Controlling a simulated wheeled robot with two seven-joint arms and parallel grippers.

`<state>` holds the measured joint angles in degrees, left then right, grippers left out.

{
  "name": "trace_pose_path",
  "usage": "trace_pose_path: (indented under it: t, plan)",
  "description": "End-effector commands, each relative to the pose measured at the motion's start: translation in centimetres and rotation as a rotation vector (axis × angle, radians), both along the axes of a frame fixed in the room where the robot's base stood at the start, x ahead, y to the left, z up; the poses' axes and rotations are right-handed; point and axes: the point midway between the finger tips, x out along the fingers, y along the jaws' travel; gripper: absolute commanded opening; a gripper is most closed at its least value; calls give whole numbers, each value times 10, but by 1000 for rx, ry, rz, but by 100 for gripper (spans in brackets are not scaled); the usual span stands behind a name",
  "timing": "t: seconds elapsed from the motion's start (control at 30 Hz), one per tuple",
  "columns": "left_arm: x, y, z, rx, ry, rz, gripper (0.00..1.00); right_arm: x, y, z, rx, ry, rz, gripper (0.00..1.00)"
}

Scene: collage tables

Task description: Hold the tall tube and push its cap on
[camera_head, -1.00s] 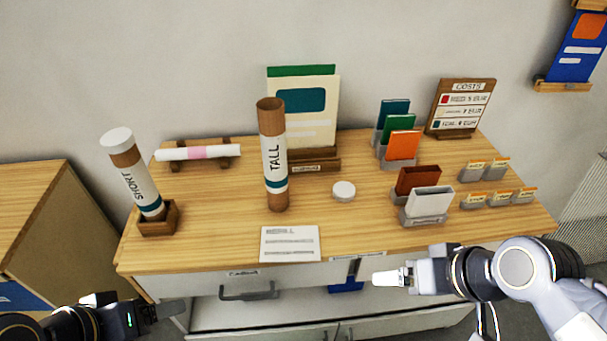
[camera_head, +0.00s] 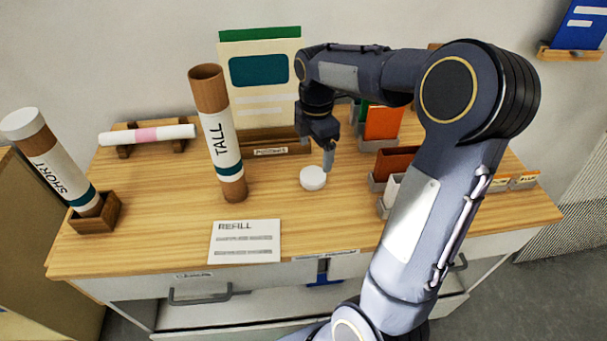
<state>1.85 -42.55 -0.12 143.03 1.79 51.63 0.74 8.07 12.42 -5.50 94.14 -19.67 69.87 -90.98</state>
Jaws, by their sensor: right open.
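The tall tube (camera_head: 221,135) is brown with a white TALL label and a teal band. It stands upright on the table, and its top end shows an open rim. A round white cap (camera_head: 312,179) lies flat on the table to the right of the tube's foot. My right gripper (camera_head: 328,163) points down just behind and above the cap, with its fingers open. Whether a finger touches the cap is hard to tell. My left gripper is out of view.
A capped SHORT tube (camera_head: 52,163) leans in a wooden holder (camera_head: 97,214) at left. A rolled sheet (camera_head: 147,135) lies on a rack behind. A REFILL card (camera_head: 245,241) lies in front. My right arm hides much of the small card holders (camera_head: 383,124) at right.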

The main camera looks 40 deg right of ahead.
Motion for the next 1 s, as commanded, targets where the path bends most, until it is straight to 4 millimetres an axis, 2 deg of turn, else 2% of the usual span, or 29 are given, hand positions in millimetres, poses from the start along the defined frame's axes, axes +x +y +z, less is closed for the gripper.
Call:
trace_pose_path:
  t: [0.23,0.5,0.77,0.87,1.0]
  plan:
    - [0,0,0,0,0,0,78,-1,0,-1,1,0,-3,84]
    - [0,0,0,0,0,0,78,-1,1,-26,2,2,-4,84]
    - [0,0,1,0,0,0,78,-1,1,-27,2,0,-4,84]
    - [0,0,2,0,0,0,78,-1,2,-35,2,3,-4,84]
    - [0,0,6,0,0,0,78,-1,6,-57,3,5,-4,84]
